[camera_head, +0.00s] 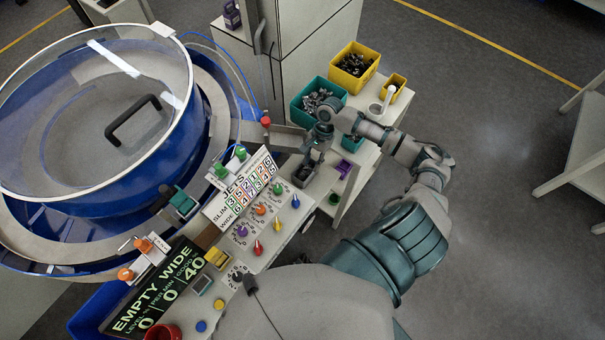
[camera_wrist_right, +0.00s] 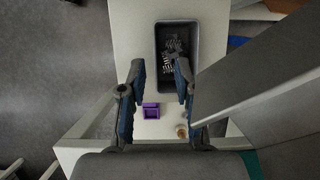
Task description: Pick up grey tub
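The grey tub (camera_wrist_right: 162,36) shows in the right wrist view as a dark, deep rectangular tub with a few metal springs or coiled parts in it. In the head view the tub (camera_head: 300,181) sits at the near end of the pale shelf. My right gripper (camera_wrist_right: 159,68) is open, its two fingers apart over the near part of the tub. No grip on the tub shows. In the head view the right gripper (camera_head: 312,154) hangs just above the tub and partly hides it. My left gripper is in neither view.
A small purple tub (camera_wrist_right: 151,110) stands beside the grey tub. Teal (camera_head: 304,112) and yellow (camera_head: 361,84) tubs with metal parts stand farther along. The blue bowl feeder (camera_head: 150,190) and a control panel (camera_head: 262,255) with coloured knobs are at left. Open floor lies right.

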